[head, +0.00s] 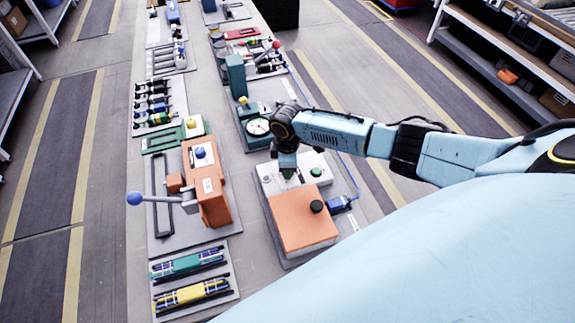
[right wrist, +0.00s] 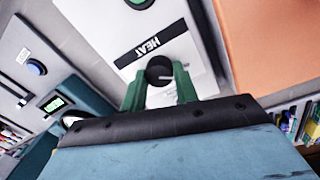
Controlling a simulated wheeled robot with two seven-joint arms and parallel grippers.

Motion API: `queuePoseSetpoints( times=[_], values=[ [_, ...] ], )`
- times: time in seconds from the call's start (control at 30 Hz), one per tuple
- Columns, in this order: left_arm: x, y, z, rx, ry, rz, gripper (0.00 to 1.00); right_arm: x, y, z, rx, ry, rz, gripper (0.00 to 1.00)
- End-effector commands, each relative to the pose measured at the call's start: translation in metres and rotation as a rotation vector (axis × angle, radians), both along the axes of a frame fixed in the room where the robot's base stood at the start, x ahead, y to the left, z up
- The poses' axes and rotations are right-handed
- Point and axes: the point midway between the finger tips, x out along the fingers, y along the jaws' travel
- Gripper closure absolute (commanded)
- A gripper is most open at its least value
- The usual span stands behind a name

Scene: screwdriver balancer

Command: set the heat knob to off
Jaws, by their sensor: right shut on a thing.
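The heat knob (right wrist: 158,70) is a small black dial with a pale pointer line, on a white panel (right wrist: 110,40) beside the printed word HEAT. My right gripper (right wrist: 158,86) has its green fingers on both sides of the knob, shut on it. In the head view my right gripper (head: 288,172) reaches down onto the white panel (head: 266,178) behind an orange box (head: 303,222), and hides the knob there. I cannot make out an off mark. My left gripper is not in view.
A green button (head: 316,172) sits on the panel right of my gripper. A dial gauge (head: 258,127) stands just behind. An orange press with a blue-balled lever (head: 134,198) is at left.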

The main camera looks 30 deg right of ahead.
Motion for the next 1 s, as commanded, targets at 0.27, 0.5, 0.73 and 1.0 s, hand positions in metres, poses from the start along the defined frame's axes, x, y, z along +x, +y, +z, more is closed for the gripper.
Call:
queuePoseSetpoints(
  times=[0.27,0.5,0.73,1.0],
  values=[
    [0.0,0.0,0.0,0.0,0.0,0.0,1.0,0.001,0.001,0.001,0.001,-0.003,0.003,0.68],
    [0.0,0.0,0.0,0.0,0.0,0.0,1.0,0.001,0.001,0.001,0.001,-0.002,0.001,0.48],
    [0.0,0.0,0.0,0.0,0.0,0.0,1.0,0.0,0.0,0.003,0.0,-0.001,0.001,0.48],
    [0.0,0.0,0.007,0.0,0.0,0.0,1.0,0.0,0.001,0.044,0.001,-0.005,0.001,0.48]
  ],
)
